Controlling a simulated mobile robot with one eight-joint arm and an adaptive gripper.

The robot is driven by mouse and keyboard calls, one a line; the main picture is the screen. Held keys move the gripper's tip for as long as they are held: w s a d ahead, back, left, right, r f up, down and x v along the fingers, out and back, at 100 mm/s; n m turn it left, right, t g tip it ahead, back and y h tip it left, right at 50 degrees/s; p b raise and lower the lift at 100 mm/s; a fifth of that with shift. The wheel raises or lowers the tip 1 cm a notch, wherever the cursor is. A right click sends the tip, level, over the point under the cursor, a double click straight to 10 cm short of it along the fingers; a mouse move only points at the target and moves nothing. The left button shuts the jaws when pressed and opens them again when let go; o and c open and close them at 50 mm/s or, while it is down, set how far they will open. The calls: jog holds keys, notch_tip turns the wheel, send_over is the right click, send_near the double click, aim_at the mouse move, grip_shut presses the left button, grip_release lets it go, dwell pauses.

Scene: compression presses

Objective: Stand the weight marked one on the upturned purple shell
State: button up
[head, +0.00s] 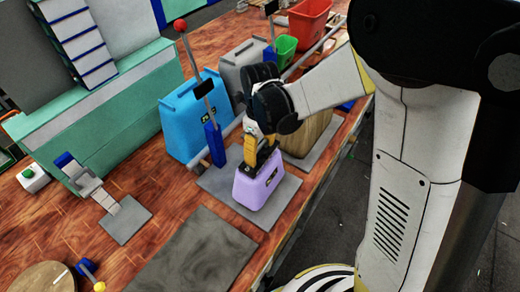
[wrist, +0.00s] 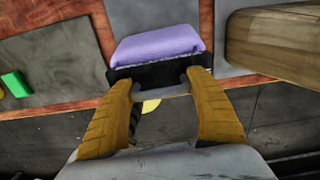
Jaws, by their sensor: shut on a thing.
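A purple trapezoid body (head: 259,187) stands on a grey plate at the table's near side. It has a small dark mark on its face that I cannot read, and it also shows at the top of the wrist view (wrist: 158,44). A dark piece (wrist: 160,74) lies along its top edge. My gripper (head: 261,152) reaches down from above with its yellow fingers. In the wrist view the fingertips (wrist: 158,84) close on this dark piece, with a pale bar between them. I cannot tell whether the dark piece is separate from the purple body.
A blue trapezoid body (head: 190,118) with a small label stands behind left, beside a lever with a red ball (head: 180,25). A tan block (head: 309,138) is close on the right. A bare dark plate (head: 195,255) lies to the front left. Red and green bins stand behind.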

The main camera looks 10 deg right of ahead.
jog(key=o, duration=1.5)
notch_tip(320, 180, up, 12)
jog(key=shift+s, duration=0.1)
jog(key=s+d+f+n+t+b, duration=0.2)
jog(key=s+d+n+t+b, duration=0.1)
jog(key=n, duration=1)
jog(key=s+d+f+n+t+b, duration=0.3)
jog(key=s+d+n+b, duration=0.3)
jog(key=s+n, duration=0.3)
jog(key=d+n+t, duration=0.1)
jog(key=n, duration=0.3)
jog(key=shift+s+f+n+b, duration=0.2)
jog(key=shift+s+n+b, duration=0.1)
jog(key=shift+s+n, duration=0.1)
